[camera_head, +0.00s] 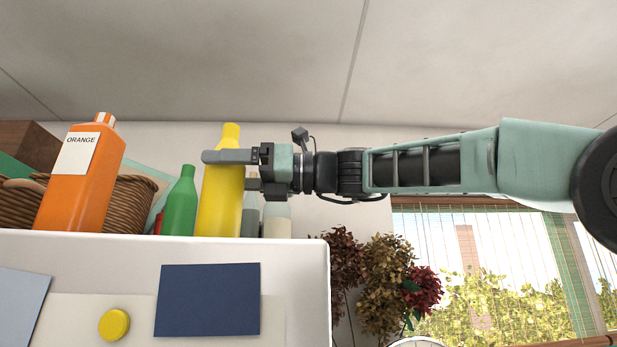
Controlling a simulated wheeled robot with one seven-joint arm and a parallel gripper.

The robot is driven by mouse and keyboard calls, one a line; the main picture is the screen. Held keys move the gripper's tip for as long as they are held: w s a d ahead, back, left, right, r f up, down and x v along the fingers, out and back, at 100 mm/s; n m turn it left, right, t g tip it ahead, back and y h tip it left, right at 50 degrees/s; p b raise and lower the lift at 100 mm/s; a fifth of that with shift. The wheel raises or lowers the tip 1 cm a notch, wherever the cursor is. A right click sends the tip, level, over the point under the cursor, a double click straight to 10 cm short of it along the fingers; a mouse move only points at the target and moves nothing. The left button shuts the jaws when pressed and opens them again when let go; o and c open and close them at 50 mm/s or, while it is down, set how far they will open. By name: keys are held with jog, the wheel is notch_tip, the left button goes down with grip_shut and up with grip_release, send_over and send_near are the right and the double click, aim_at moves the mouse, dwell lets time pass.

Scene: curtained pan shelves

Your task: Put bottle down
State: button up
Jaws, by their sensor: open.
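A yellow bottle (220,205) stands upright near the front of the white shelf top (180,240). My gripper (228,168) reaches in from the right at the bottle's upper part. One finger lies across the front of the bottle just below its neck. The other finger is mostly hidden behind or beside the bottle. The jaws are open around the bottle. The bottle's base is hidden by the shelf's front edge, so its contact with the surface does not show.
A green bottle (181,205) stands close on the left, and an orange bottle (80,180) labelled ORANGE stands further left before a wicker basket (128,205). Pale and grey containers (276,222) stand just right. Dried flowers (380,280) hang right of the shelf.

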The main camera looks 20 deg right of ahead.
jog(key=b+v, duration=0.3)
jog(key=v, duration=1.2)
jog(key=shift+b, duration=0.3)
grip_shut()
dwell(1.0)
